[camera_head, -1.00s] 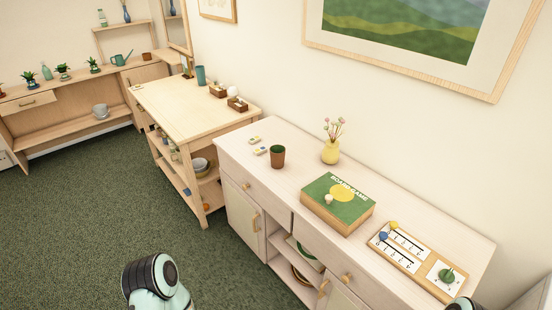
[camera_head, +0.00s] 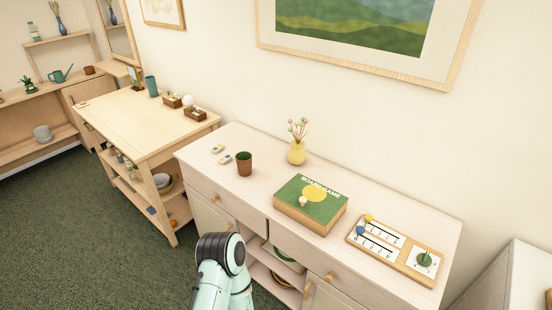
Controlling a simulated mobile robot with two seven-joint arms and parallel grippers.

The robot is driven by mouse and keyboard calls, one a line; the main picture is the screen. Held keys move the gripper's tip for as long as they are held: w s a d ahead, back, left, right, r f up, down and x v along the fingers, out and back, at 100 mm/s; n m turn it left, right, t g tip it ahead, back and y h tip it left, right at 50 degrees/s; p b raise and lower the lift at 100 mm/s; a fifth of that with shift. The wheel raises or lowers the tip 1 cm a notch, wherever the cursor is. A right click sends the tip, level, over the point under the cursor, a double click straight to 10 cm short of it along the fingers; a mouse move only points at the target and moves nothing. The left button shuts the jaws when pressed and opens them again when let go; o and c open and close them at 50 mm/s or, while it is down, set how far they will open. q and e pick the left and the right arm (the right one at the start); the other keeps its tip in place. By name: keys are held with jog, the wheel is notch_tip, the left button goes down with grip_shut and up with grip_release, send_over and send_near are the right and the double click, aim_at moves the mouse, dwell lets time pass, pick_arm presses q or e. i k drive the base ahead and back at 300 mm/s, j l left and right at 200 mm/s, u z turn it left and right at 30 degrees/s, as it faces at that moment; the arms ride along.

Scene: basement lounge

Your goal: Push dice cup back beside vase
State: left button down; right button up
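The dice cup (camera_head: 244,164) is a brown cup with a dark green inside. One of my arms reaches up in front of the sideboard, below the cup. Its gripper does not show, and neither does the other gripper.
A green board game box (camera_head: 311,203) and a wooden scoring tray (camera_head: 393,251) lie right of the cup. Two small dominoes-like pieces (camera_head: 221,154) lie left of it. A wooden table (camera_head: 128,118) with trays stands to the left. The top between cup and vase is clear.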

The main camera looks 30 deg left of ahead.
aim_at(244, 165)
jog(key=j+z, duration=0.85)
jog(key=j, duration=0.15)
jog(key=k+j+z, duration=0.15)
jog(key=j, duration=0.2)
jog(key=k+j+z, duration=0.1)
jog(key=j, duration=0.25)
jog(key=k+j+z, duration=0.15)
jog(key=j, duration=0.15)
jog(key=k+j, duration=0.1)
jog(key=j, duration=0.25)
jog(key=k+j, duration=0.15)
jog(key=j, duration=0.2)
jog(key=k+j+z, duration=0.1)
jog(key=j, duration=0.25)
